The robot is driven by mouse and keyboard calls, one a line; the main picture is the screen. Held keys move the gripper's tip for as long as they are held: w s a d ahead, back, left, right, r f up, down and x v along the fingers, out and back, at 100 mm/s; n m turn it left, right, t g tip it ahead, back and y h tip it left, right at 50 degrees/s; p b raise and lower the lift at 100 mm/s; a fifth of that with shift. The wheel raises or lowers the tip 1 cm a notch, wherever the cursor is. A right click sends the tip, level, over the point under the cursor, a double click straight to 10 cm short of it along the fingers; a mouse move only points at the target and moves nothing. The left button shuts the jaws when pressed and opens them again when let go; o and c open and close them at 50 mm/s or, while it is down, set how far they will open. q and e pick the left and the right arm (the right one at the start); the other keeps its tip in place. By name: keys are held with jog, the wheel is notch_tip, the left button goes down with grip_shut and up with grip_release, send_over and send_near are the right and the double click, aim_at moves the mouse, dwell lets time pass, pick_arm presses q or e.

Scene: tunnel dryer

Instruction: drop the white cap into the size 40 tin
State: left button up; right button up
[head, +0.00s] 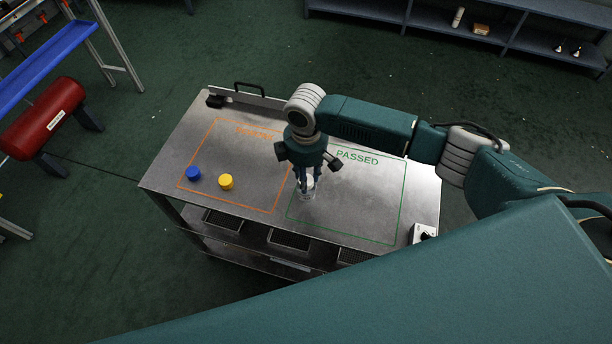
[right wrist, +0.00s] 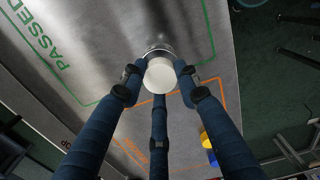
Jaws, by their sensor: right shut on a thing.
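My right gripper (head: 305,186) points down over the steel table, at the left part of the green PASSED outline. Its fingers are shut on the white cap (right wrist: 160,76); in the head view the fingers partly hide it. A shiny round shape (right wrist: 157,49) shows just beyond the cap in the right wrist view; I cannot tell whether it is a separate thing or a reflection. My left gripper is not in view.
A blue cap (head: 193,174) and a yellow cap (head: 226,182) stand inside the orange outline on the steel table (head: 262,222). A small box (head: 422,233) is at the right front corner. A handle (head: 250,87) rises at the back left. Most of the PASSED area is clear.

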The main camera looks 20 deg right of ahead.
jog(key=o, duration=0.9)
jog(key=shift+r, duration=0.15)
notch_tip(320, 180, up, 12)
jog(key=shift+f, duration=0.1)
